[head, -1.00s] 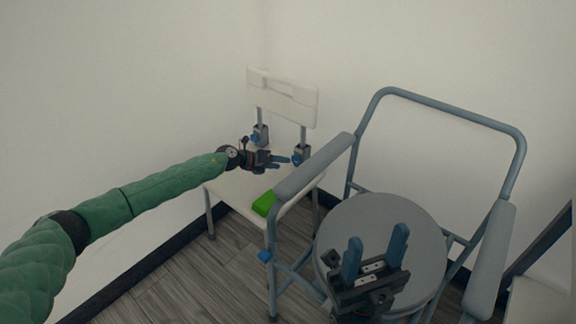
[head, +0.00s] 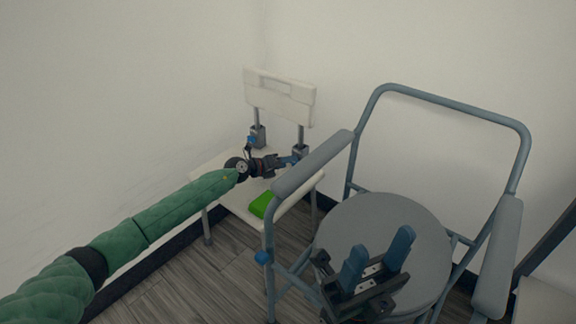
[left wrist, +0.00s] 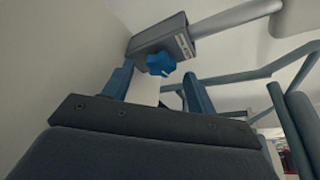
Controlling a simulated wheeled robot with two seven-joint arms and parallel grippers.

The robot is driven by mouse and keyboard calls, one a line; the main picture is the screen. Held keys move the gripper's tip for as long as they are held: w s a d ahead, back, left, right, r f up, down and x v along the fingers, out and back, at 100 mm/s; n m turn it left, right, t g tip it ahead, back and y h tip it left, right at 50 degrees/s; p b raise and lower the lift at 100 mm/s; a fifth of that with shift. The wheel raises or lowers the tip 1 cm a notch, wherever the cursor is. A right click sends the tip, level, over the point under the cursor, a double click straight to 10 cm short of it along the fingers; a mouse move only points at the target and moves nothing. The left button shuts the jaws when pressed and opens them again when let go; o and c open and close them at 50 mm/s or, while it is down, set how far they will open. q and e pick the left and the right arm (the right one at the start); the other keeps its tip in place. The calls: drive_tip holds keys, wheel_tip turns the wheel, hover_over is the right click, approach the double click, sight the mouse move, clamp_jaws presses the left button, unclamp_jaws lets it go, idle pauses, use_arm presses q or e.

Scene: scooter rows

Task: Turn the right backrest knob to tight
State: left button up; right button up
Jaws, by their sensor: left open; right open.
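The white chair's backrest (head: 279,97) stands on two posts with grey clamp brackets. The right bracket (head: 300,150) has a blue knob, mostly hidden by my left gripper in the head view. The left bracket (head: 258,136) has another blue knob (head: 252,141). In the left wrist view a blue star-shaped knob (left wrist: 161,64) sits under a grey bracket (left wrist: 163,40). My left gripper (left wrist: 158,84) is open, its fingers either side of the knob in that view; I see no contact. My right gripper (head: 378,250) is open and empty in front of the grey round seat.
A grey-framed commode chair (head: 455,112) stands at right, its left armrest (head: 314,163) close to my left gripper. A green block (head: 262,205) lies on the white seat (head: 236,199). Walls stand behind and to the left.

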use_arm(q)
drive_tip(key=shift+x, duration=0.8)
drive_tip(key=shift+c, duration=0.4)
